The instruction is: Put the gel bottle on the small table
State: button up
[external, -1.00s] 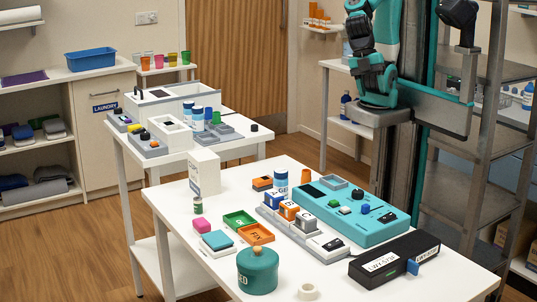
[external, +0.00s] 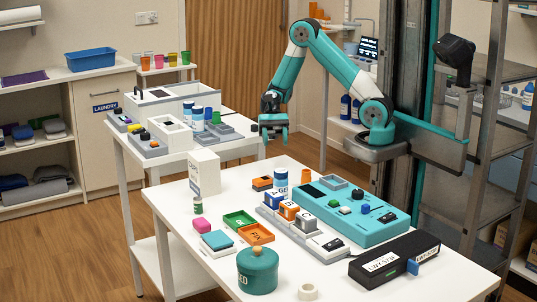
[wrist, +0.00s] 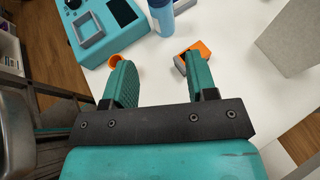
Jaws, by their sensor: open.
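A blue-and-white bottle (external: 280,183), which looks like the gel bottle, stands upright on the near white table (external: 185,232). Its label is too small to read surely. It also shows at the top of the wrist view (wrist: 160,16). My gripper (external: 273,136) is in the air, above and behind this bottle. In the wrist view my gripper (wrist: 160,72) has its two teal fingers wide apart with nothing between them. I cannot tell which table is the small one.
A teal device (external: 350,210), lettered blocks (external: 288,211) and an orange-and-grey block (external: 262,183) stand close around the bottle. A tall white box (external: 204,173) is to its left. A black case (external: 393,260) and a teal pot (external: 257,270) are nearer the front.

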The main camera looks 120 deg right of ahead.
jog(key=b+x, duration=0.1)
jog(key=x, duration=1.6)
jog(key=shift+d, duration=0.1)
jog(key=c, duration=0.7)
notch_tip(320, 180, up, 20)
jog(key=p, duration=0.4)
jog(key=m+t+h+p, duration=0.4)
jog(key=m+t, duration=0.1)
jog(key=m, duration=0.1)
send_over(280, 178)
jog(key=d, duration=0.3)
notch_tip(280, 178, down, 7)
jog(key=s+d+f+m+t+h+p, duration=0.1)
jog(key=d+f+m+h, duration=0.2)
jog(key=f, duration=0.3)
jog(key=shift+s+f+t+h, duration=0.15)
jog(key=shift+f+t+h, duration=0.2)
jog(key=shift+h, duration=0.25)
